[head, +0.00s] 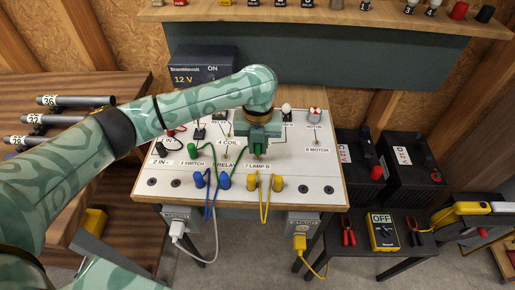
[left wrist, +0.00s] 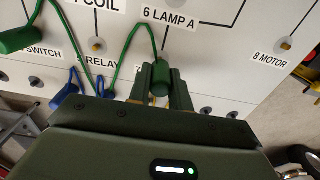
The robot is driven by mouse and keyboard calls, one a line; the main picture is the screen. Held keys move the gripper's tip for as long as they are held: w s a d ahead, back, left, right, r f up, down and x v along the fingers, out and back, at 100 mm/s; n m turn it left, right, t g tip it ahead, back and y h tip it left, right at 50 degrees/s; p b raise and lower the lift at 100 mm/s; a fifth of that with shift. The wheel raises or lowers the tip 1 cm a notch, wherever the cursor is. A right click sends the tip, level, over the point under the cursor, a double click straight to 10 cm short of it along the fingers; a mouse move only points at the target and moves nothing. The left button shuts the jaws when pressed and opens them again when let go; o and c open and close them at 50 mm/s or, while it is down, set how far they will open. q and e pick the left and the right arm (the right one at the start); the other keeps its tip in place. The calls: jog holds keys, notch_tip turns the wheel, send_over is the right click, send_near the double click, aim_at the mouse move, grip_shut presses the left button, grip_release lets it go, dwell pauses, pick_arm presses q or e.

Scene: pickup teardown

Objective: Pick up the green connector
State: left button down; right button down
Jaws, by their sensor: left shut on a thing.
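My left gripper (head: 258,152) reaches over the white circuit panel (head: 318,182), near the LAMP B label. In the left wrist view its fingers (left wrist: 161,88) are shut on a green connector (left wrist: 160,80) with a green wire on its end. In the head view the gripper mostly hides this connector. A second green connector (head: 192,150) is by the SWITCH label; it also shows in the left wrist view (left wrist: 20,40). Whether the held connector touches the panel is unclear. My right gripper is not in view.
Blue connectors (head: 198,178) and yellow connectors (head: 250,182) with looped wires stand along the panel's front. A 12 V supply box (head: 190,76) is behind. Black batteries (head: 408,160) and an OFF-labelled yellow meter (head: 382,232) are at right.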

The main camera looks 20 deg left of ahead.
pick_arm(q)
jog(key=s+d+r+p, duration=0.4)
jog(key=s+r+p, duration=0.5)
jog(key=s, duration=0.4)
jog(key=shift+s+r, duration=0.25)
jog(key=shift+r, duration=0.4)
jog(key=shift+a, duration=0.1)
